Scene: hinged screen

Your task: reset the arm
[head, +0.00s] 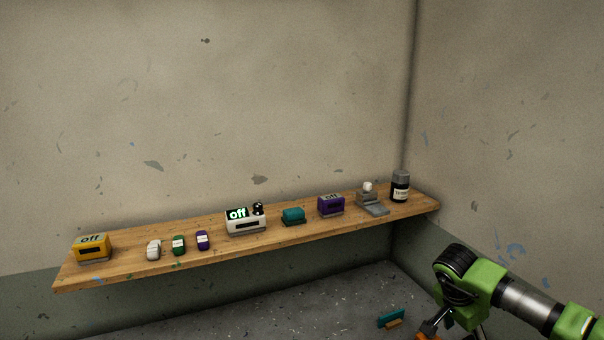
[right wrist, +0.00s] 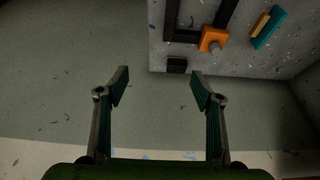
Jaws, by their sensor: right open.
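My right arm (head: 480,285), green with black and silver joints, reaches in from the lower right corner of the head view, in front of the right wall. Its fingertips cannot be made out clearly there. In the right wrist view my right gripper (right wrist: 160,86) is open, its two dark fingers wide apart with nothing between them. It touches nothing that I can see. My left arm and gripper are not in view.
A wooden shelf (head: 140,258) along the back wall holds several small devices and a dark jar (head: 400,187). On the floor lie a teal-and-tan piece (head: 391,317) and an orange block (right wrist: 213,39) by a dark frame (right wrist: 181,36). Walls stand close behind and right.

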